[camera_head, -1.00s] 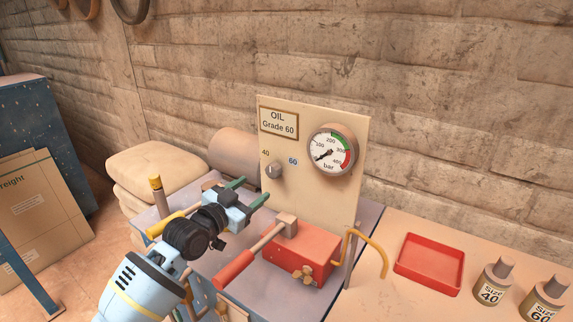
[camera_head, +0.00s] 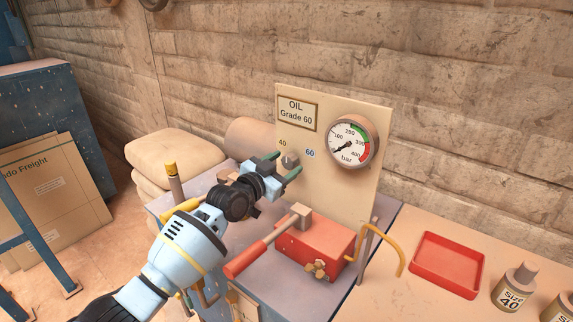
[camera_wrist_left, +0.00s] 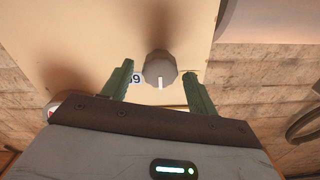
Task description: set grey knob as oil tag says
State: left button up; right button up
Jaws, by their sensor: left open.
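The oil tag (camera_head: 297,112) reads "OIL Grade 60" at the top left of the cream panel (camera_head: 365,190). Below it the small grey knob (camera_head: 291,157) sits between the marks 40 (camera_head: 282,143) and 60 (camera_head: 310,154). My left gripper (camera_head: 286,167) is open at the knob, its green fingers to either side. In the left wrist view the knob (camera_wrist_left: 160,67) lies between the open fingers (camera_wrist_left: 158,78) with gaps on both sides. Its white line points to the picture's bottom; the 60 beside it is upside down. The 40 is mostly hidden there. My right gripper is not in view.
A pressure gauge (camera_head: 352,143) is right of the knob. Below stand a red pump block (camera_head: 315,248) with a red-handled lever (camera_head: 250,257) and a bent yellow pipe (camera_head: 392,240). A red tray (camera_head: 447,266) and oil bottles (camera_head: 514,288) are at the right.

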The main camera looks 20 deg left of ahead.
pick_arm(q)
jog(key=shift+w+d, duration=0.25)
jog(key=shift+w, duration=0.3)
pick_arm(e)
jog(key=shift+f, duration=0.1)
pick_arm(q)
jog(key=c, duration=1)
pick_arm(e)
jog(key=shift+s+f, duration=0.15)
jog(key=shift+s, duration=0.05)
